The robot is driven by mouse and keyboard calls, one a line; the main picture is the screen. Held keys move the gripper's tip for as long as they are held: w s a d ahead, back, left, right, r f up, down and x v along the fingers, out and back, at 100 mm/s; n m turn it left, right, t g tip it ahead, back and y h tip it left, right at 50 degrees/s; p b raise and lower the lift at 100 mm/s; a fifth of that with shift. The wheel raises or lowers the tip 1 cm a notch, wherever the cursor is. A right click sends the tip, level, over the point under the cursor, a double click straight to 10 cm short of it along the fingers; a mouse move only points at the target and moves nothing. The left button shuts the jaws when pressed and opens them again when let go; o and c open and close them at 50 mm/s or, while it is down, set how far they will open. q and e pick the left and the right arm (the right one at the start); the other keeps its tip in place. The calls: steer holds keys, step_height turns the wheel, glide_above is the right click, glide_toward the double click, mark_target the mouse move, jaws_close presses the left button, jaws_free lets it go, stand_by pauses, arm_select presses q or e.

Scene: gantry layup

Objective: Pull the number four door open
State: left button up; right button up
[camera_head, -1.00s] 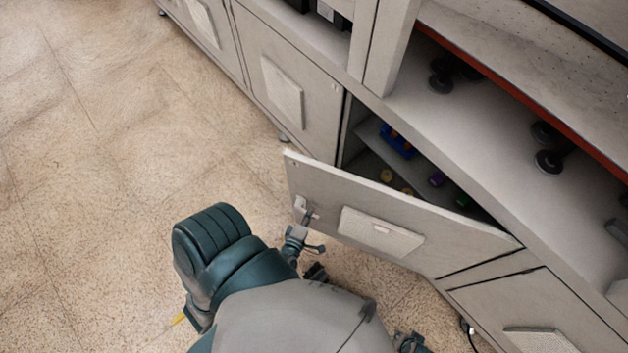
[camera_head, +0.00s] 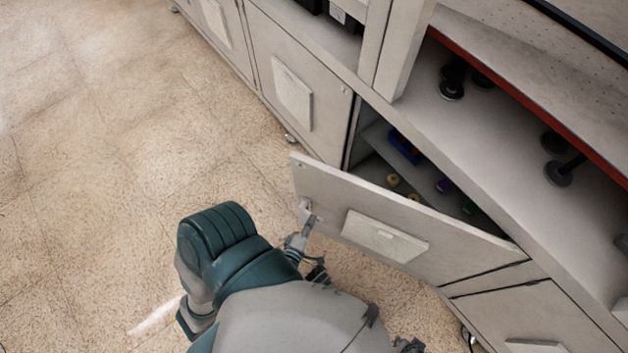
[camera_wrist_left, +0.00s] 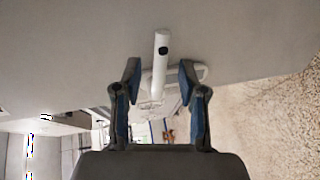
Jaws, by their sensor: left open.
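The number four door (camera_head: 400,222) is a light grey cabinet door, swung partly open with its free edge standing out over the floor. No number is legible on it. It carries a pale raised panel (camera_head: 384,236) and a small handle (camera_head: 306,214) near its free edge. My left gripper (camera_head: 312,262) is at the door's free edge just below the handle. In the left wrist view the left gripper (camera_wrist_left: 160,80) has its two fingers spread, with a white bar-like handle (camera_wrist_left: 160,62) between them. Whether they touch it is unclear. My right gripper is not in view.
Inside the open cabinet are a blue bin (camera_head: 405,147) and several small coloured items. Closed doors (camera_head: 295,80) adjoin on the left, and another door (camera_head: 545,320) at lower right. Speckled floor (camera_head: 90,180) is clear on the left.

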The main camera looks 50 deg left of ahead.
arm_select(q)
steer(key=v, duration=0.8)
steer(key=shift+s, duration=0.2)
